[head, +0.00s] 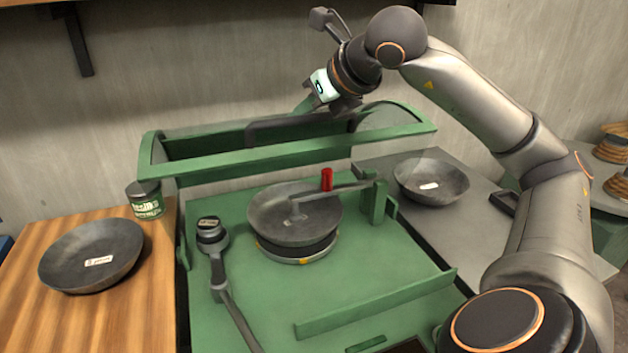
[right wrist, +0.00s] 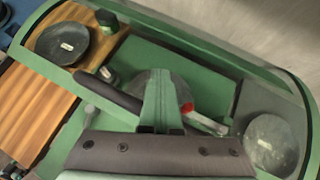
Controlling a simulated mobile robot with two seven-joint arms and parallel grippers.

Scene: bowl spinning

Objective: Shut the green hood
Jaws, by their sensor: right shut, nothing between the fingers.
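The green hood (head: 290,160) is raised at the back of the green bench, a green frame with a clear curved panel. A dark handle bar (head: 275,130) runs along its top; it also shows in the right wrist view (right wrist: 108,92). My right gripper (head: 304,106) is at the hood's top, close to the handle bar, pointing down and left. My left gripper is not in view.
Under the hood, a grey bowl (head: 290,215) sits on a turntable, with a red-tipped arm (head: 327,179) over it. A dark-capped lever (head: 212,235) stands left. Bowls rest on the wooden top (head: 150,290) and grey counter (head: 455,205). A jar (head: 146,200) stands by the hood's left end.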

